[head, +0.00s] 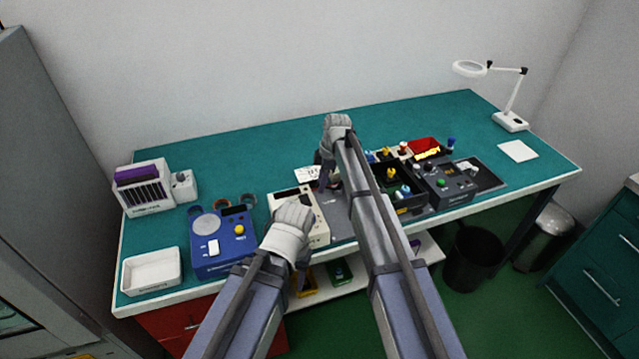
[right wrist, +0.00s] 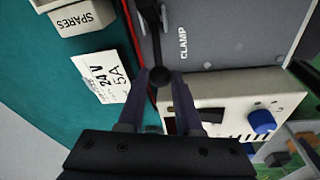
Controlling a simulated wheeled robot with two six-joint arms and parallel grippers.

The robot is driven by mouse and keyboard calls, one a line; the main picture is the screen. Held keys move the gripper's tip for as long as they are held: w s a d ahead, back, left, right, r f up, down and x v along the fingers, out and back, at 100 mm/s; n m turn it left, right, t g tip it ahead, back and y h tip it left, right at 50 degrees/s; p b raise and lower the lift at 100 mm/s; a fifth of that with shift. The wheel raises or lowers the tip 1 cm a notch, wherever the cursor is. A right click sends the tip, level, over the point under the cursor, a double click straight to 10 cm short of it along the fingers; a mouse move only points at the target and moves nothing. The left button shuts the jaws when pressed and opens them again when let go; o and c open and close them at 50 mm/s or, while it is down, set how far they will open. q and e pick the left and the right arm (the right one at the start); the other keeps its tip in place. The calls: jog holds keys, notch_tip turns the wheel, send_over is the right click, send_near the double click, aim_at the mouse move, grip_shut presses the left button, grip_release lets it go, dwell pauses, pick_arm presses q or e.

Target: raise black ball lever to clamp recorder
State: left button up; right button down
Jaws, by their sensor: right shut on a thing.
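The black ball lever (right wrist: 158,38) shows in the right wrist view, its ball end between my right gripper's (right wrist: 160,84) fingertips. It rises from a grey plate marked CLAMP (right wrist: 225,35). My right gripper is shut on the ball. In the head view my right gripper (head: 325,184) points down over the plate's back left, and the lever is hard to make out. A cream box with a blue knob (right wrist: 238,112), perhaps the recorder, sits beside the plate. In the head view a cream box (head: 318,230) is partly behind my left gripper (head: 300,262), whose fingers are mostly hidden.
A blue box with a yellow button (head: 222,252) and a white tray (head: 152,272) stand at the left. A black sorting tray (head: 412,208) with small parts lies to the right. A white card marked 24V 5A (right wrist: 103,77) lies near the lever. The back of the green bench is clear.

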aim_at(330, 188)
jog(key=shift+w+d+r+g+y, duration=0.25)
jog(key=shift+d+r+g+y, duration=0.15)
jog(key=shift+d+y, duration=0.45)
jog(key=shift+w+d+r+g+y+b, duration=0.1)
jog(key=shift+d+r+g+y+b, duration=0.15)
jog(key=shift+y+b, duration=0.35)
jog(key=shift+w+d+r+g+y+b, duration=0.1)
jog(key=shift+d+r+g+y+b, duration=0.15)
jog(key=shift+y, duration=0.6)
jog(key=c, duration=0.6)
grip_release()
jog(key=shift+d, duration=0.1)
jog(key=p+v, duration=0.6)
jog(key=v, duration=0.1)
jog(key=shift+d+r, duration=0.2)
jog(key=shift+r, duration=0.1)
